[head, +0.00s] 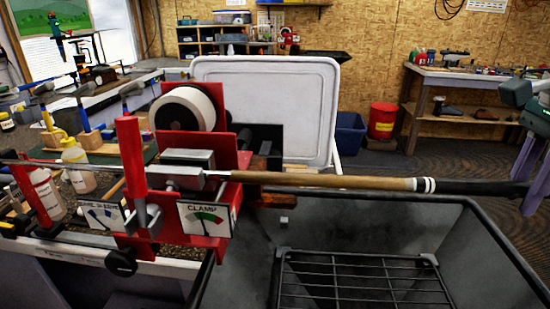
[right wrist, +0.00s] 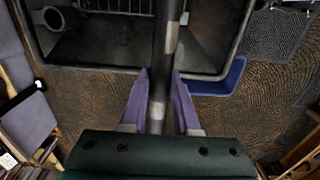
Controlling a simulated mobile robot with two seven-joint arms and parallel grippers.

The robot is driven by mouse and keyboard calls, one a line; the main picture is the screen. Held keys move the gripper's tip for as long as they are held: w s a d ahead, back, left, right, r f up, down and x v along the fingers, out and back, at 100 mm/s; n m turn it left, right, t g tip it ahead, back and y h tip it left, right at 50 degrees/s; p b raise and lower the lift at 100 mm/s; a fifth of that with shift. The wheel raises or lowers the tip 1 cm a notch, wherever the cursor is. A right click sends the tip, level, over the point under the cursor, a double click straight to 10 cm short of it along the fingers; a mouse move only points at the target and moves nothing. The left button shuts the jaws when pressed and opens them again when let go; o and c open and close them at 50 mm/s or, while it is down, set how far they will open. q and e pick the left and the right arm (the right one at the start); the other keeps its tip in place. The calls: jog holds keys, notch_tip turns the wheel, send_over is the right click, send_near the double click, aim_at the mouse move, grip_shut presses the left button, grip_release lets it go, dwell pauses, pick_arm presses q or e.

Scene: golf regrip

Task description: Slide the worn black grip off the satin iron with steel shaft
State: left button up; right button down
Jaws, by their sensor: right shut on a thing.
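The iron's shaft (head: 330,180) runs level to the right out of the red clamp stand (head: 190,180). A long tan length of it shows, then white and dark bands, then the black grip (head: 475,188). The right gripper (head: 526,190) is at the grip's right end. Its purple fingers are shut on the grip, one on each side. In the right wrist view the black grip (right wrist: 167,75) passes between the fingers (right wrist: 160,90) and shows light bands. The clubhead is not clearly seen. The left gripper is not in view.
A dark open bin (head: 480,240) with a wire rack (head: 360,280) lies below the shaft. A workbench with bottles (head: 75,165) and tools is at the left. A white panel (head: 300,90) stands behind the clamp. A blue bin (head: 350,133) and red bucket (head: 383,120) are on the floor.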

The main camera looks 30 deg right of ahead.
jog(key=shift+s+d+b, duration=0.3)
jog(key=shift+s+d, duration=0.4)
jog(key=shift+d, duration=0.35)
